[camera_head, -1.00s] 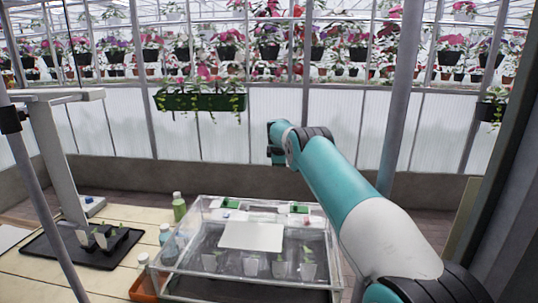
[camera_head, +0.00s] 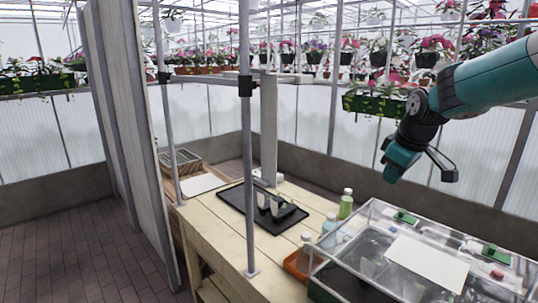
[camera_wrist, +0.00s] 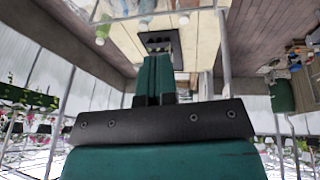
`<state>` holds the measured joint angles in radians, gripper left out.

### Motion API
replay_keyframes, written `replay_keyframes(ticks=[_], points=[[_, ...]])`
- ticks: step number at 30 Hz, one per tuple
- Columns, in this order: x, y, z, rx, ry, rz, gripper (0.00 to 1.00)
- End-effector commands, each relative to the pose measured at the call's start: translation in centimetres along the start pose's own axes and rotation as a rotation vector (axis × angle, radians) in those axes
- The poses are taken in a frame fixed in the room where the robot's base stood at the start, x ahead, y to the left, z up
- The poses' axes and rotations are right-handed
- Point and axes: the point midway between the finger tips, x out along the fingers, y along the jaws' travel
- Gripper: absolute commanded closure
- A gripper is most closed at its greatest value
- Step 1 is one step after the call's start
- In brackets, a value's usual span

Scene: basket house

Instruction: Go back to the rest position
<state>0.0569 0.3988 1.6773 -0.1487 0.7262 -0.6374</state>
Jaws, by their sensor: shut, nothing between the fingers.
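My gripper (camera_head: 392,174) hangs at the end of my teal arm at the right of the head view. It points down, above the far left corner of the clear box and apart from it. In the wrist view its green fingers (camera_wrist: 153,75) lie close together, shut, with nothing between them. Below and beyond them a wooden table and a black tray show.
The clear box (camera_head: 385,240) with a white sheet on top stands at the table's right. A green bottle (camera_head: 346,204) and an orange tray (camera_head: 299,265) are beside it. A black tray (camera_head: 235,198) holds small pots. A grey post (camera_head: 246,150) rises at the table's front. Brick floor (camera_head: 70,250) at left is clear.

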Motion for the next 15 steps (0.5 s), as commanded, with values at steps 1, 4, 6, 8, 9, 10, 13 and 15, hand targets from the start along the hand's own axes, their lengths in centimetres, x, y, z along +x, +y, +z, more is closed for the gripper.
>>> replay_keyframes(ticks=[1, 4, 6, 8, 9, 10, 13, 15], points=[[-0.8, -3.9, 0.6, 0.004, 0.007, -0.040, 1.00], [-2.4, -11.2, 2.4, 0.032, 0.007, -0.127, 1.00], [-3.4, -16.1, 4.4, 0.050, 0.000, -0.187, 1.00], [-4.1, -20.0, 6.4, 0.067, -0.012, -0.236, 1.00], [-4.5, -22.4, 7.9, 0.076, -0.021, -0.267, 1.00], [-4.8, -24.0, 9.0, 0.086, -0.029, -0.287, 1.00], [-5.4, -28.5, 12.4, 0.108, -0.056, -0.348, 1.00], [-5.6, -30.7, 14.4, 0.120, -0.073, -0.378, 1.00]])
